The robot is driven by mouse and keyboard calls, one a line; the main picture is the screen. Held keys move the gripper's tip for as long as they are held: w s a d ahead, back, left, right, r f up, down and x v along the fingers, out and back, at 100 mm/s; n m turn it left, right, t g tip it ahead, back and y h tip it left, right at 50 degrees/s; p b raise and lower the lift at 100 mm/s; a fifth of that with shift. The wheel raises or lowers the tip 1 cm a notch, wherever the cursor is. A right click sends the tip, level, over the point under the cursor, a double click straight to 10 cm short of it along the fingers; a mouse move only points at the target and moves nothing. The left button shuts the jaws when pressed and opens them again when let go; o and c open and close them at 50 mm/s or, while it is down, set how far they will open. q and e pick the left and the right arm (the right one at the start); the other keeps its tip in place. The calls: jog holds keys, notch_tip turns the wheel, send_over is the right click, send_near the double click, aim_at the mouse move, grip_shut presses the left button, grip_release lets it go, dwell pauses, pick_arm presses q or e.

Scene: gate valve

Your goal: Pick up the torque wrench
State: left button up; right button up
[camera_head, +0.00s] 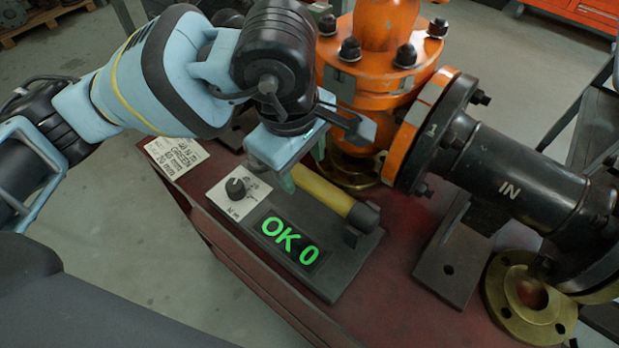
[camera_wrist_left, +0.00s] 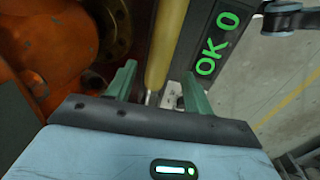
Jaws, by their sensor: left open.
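The torque wrench shows as a yellow handle (camera_head: 322,192) with a dark end, lying along a dark grey stand (camera_head: 335,288). My left gripper (camera_head: 303,168) is over the handle's far part and hides the rest of the wrench in the head view. In the left wrist view the yellow handle (camera_wrist_left: 166,45) runs between the two green fingers of the open left gripper (camera_wrist_left: 158,85). A finger is on each side of it, with a visible gap. I cannot tell the exact height of the fingers around the handle. My right gripper is not in view.
An orange valve (camera_head: 375,75) rises close behind my gripper. A black pipe marked "IN" (camera_head: 510,185) and a brass flange (camera_head: 528,298) are at the right. A label card (camera_head: 176,156) lies at the red table's left edge.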

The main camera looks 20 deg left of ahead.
aim_at(309, 176)
pick_arm(q)
jog(key=shift+w+d+f+b, duration=0.15)
jog(key=shift+f+b, duration=0.05)
jog(key=shift+f, duration=0.65)
jog(key=shift+w+d+f+b, duration=0.1)
jog(key=shift+d+f+b, duration=0.05)
jog(key=shift+f, duration=0.7)
jog(key=shift+w+d+f+b, duration=0.15)
jog(key=shift+f+b, duration=0.05)
jog(key=shift+f, duration=0.65)
grip_shut()
jog(key=shift+r, duration=0.15)
